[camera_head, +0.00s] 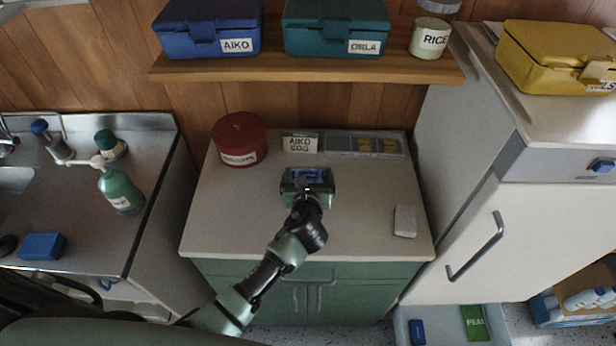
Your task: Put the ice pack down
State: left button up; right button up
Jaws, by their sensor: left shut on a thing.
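My left gripper (307,184) is over the middle of the pale worktop of the green cabinet (225,215). It is shut on a small blue thing that looks like the ice pack (309,174), of which only a part shows between the fingers. The gripper hides the rest, and I cannot tell whether the pack touches the worktop. My right gripper is not in view.
The front left is clear. An open drawer (450,310) holds a green PEAS pack (475,323).

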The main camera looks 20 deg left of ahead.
pick_arm(q)
jog(key=shift+f, duration=0.25)
jog(key=shift+f, duration=0.15)
jog(key=o, duration=1.2)
